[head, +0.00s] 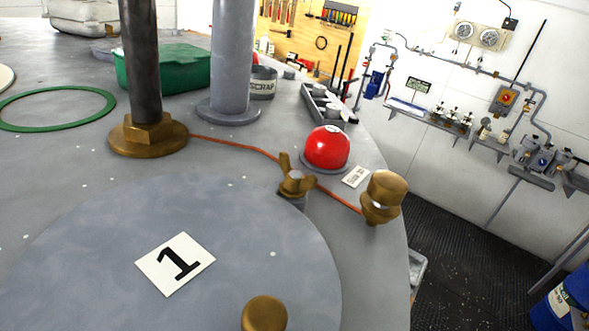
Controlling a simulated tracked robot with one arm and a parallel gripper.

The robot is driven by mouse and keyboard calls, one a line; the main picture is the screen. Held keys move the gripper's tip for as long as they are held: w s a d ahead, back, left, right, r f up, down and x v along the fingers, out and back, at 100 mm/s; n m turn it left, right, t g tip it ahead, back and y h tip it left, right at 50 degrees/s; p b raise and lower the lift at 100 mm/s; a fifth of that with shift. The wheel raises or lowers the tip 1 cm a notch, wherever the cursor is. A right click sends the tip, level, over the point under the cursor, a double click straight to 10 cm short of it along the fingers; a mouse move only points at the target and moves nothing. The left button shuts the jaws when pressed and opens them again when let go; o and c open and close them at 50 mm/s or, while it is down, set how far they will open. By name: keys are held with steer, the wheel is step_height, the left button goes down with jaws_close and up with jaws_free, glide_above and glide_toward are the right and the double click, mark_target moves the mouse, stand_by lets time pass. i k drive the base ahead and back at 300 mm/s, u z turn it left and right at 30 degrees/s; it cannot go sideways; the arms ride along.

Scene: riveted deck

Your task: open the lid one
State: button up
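The lid one is a round grey lid (235,235) lying flat on the deck in the lower left of the head view. A white label with a black "1" (175,264) is on it. A brass knob (264,314) stands on the lid at the bottom edge, partly cut off by the frame. A brass wing nut (296,182) sits on a small block at the lid's far right rim. My gripper is not in this view, so its opening and anything in it are hidden.
A dark post with a brass hex base (148,135) and a grey post (231,60) rise behind the lid. A red dome (327,148) and a brass knob fitting (383,195) stand near the deck's right edge. A green tray (168,70) and green ring (58,109) lie farther back.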

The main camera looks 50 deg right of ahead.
mark_target(182, 252)
steer(key=k, duration=1.3)
steer(key=z, duration=0.25)
steer(key=i, duration=0.9)
steer(key=z, duration=0.1)
